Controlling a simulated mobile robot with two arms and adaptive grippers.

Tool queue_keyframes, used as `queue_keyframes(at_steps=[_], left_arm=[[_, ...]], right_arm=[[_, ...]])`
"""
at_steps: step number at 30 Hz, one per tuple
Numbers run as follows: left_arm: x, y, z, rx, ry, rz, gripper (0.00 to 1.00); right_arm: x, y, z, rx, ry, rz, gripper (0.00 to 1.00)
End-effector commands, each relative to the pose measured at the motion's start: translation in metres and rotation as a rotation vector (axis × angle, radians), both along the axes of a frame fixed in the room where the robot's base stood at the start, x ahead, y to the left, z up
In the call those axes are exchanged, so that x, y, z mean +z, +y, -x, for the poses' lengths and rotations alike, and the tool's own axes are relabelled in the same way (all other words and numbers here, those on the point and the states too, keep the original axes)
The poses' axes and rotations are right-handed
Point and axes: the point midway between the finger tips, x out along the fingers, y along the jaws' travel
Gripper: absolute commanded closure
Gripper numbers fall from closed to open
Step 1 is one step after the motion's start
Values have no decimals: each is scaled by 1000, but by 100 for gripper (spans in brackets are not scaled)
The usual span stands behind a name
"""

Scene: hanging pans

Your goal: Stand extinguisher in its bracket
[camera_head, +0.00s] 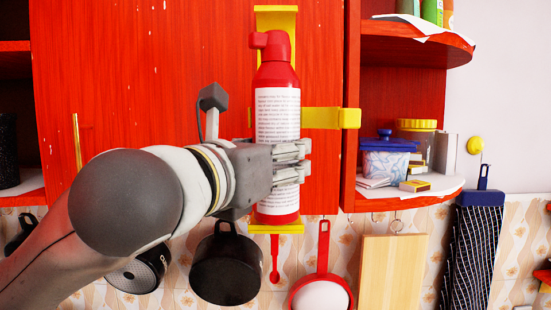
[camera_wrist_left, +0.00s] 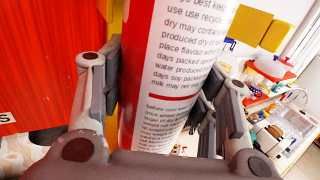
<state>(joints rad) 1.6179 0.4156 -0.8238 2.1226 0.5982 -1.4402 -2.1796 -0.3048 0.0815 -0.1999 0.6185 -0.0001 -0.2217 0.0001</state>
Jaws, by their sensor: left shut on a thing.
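The red extinguisher (camera_head: 277,82) with a white printed label stands upright in front of the yellow bracket (camera_head: 276,20). The bracket has a back plate, a side arm to the right and a bottom ledge. The extinguisher's base is just above or on that ledge; I cannot tell whether it touches. My left gripper (camera_head: 290,162) comes in from the left and is shut on the lower half of the extinguisher. In the left wrist view the extinguisher (camera_wrist_left: 175,70) stands between the two fingers. My right gripper is not in view.
Behind is a red cabinet door (camera_head: 140,80). Shelves on the right hold a blue-lidded container (camera_head: 386,160) and jars. Below hang a black pot (camera_head: 226,268), a red-rimmed pan (camera_head: 321,290) and a wooden board (camera_head: 391,270).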

Motion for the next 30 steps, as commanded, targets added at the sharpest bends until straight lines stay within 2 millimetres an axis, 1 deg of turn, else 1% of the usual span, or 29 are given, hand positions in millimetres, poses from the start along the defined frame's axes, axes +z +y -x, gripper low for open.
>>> queue_keyframes(at_steps=[12, 19, 30], left_arm=[[1, 0, -27, 0, -3, 4, 86], [-8, 0, -29, 0, -4, 2, 86], [-10, 0, -29, -1, -4, 2, 86]], right_arm=[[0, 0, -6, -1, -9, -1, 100], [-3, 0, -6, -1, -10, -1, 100], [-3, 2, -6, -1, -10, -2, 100]])
